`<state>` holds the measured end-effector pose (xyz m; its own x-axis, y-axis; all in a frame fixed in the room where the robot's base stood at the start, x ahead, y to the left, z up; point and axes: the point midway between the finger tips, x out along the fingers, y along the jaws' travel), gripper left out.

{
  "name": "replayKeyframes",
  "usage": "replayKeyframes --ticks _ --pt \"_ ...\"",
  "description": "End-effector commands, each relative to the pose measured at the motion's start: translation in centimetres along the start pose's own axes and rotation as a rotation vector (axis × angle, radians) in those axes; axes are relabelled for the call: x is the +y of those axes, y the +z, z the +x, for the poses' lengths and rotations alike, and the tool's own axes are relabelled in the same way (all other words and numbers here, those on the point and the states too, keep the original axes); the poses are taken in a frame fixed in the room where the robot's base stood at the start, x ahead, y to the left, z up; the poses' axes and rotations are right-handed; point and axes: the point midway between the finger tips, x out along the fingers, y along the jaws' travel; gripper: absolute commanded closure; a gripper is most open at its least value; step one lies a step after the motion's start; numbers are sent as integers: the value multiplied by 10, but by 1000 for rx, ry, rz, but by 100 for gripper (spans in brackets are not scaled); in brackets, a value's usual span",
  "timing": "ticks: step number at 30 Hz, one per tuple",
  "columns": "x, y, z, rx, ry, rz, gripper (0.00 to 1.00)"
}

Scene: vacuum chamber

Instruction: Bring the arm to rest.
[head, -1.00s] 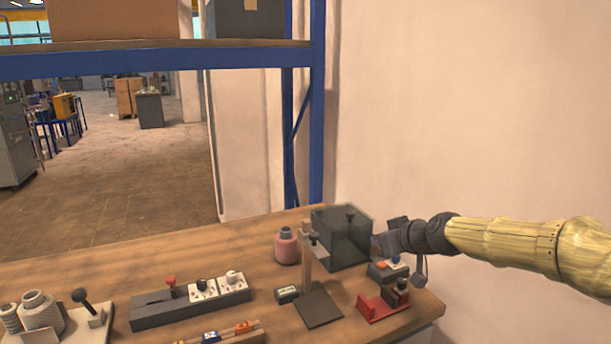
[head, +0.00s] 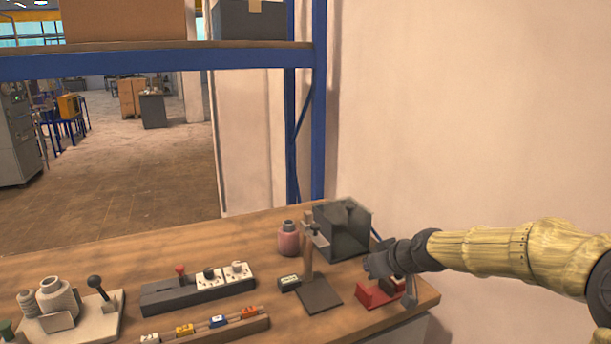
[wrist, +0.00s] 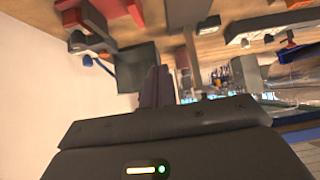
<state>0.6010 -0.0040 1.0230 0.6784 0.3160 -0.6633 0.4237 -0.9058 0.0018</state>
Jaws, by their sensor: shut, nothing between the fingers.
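My arm reaches in from the right edge of the head view, with yellowish sleeves and dark joints. My gripper (head: 373,264) is over the right end of the workbench (head: 235,255), in front of the dark open box (head: 350,246). It overlaps the red stand (head: 377,297) in the picture and partly hides it; I cannot tell the gap between them. In the wrist view, the dark fingers (wrist: 157,86) are together with nothing between them.
A post on a dark base (head: 318,294) and a pink bottle (head: 288,240) stand left of my gripper. A switch strip (head: 200,292) and a lever fixture (head: 105,315) are further left. A blue shelf upright (head: 319,110) and pale wall (head: 470,100) rise behind.

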Motion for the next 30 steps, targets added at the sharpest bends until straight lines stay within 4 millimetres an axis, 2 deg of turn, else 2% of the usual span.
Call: replayKeyframes --ticks 8,13,21,24,30 --pt "-33 52 13 -163 4 26 100" --pt "-58 101 8 -304 34 66 100" --pt "-87 171 -26 -477 120 172 100" --pt "-94 192 -41 -518 151 217 100" --pt "-102 221 -65 -567 193 298 100"
